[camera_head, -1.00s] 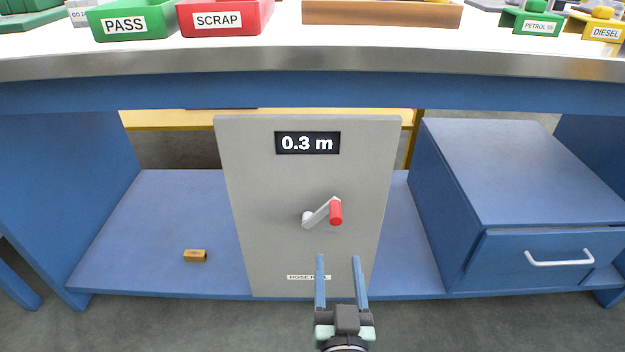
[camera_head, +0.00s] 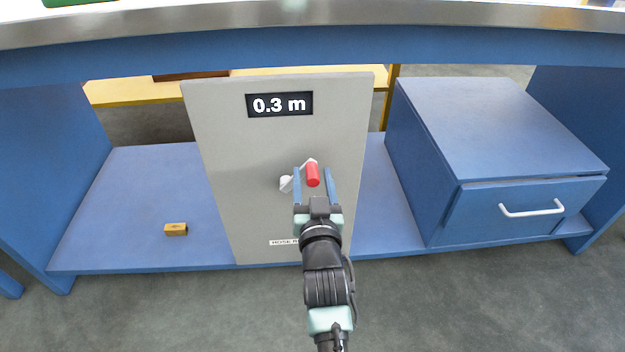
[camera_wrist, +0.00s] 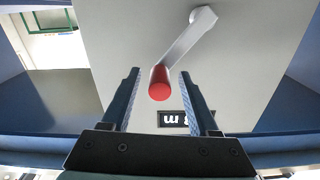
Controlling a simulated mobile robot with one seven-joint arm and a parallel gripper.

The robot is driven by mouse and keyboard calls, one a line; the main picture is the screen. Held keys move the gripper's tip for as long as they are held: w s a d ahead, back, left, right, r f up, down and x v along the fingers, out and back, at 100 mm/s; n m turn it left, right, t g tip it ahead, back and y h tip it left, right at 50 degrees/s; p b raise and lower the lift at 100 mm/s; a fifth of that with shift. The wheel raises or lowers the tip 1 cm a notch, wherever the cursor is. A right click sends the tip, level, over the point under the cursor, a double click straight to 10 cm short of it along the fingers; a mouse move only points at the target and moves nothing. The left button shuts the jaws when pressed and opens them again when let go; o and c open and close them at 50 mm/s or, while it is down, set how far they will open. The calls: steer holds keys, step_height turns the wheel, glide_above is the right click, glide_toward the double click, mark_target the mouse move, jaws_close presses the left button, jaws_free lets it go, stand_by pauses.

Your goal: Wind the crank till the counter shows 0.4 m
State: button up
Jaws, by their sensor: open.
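The grey hose reel panel (camera_head: 230,150) stands upright on the blue lower shelf. Its black counter (camera_head: 279,105) shows 0.3 m. The white crank arm (camera_head: 287,183) points up and right from its hub and ends in a red handle (camera_head: 313,174). My gripper (camera_head: 313,172) is open, with one blue finger on each side of the red handle in the head view. In the wrist view the red handle (camera_wrist: 159,83) lies between the two fingertips, with a gap on both sides. The counter (camera_wrist: 187,119) shows upside down there, partly hidden by a finger.
A small brass-coloured block (camera_head: 175,229) lies on the shelf (camera_head: 120,220) left of the panel. A blue drawer unit (camera_head: 500,125) with a white handle (camera_head: 532,209) stands to the right. The bench edge (camera_head: 330,20) runs above. The floor in front is clear.

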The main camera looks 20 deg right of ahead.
steer(key=shift+w+d, duration=0.1)
steer(key=shift+w, duration=0.15)
jaws_close()
stand_by(1.4)
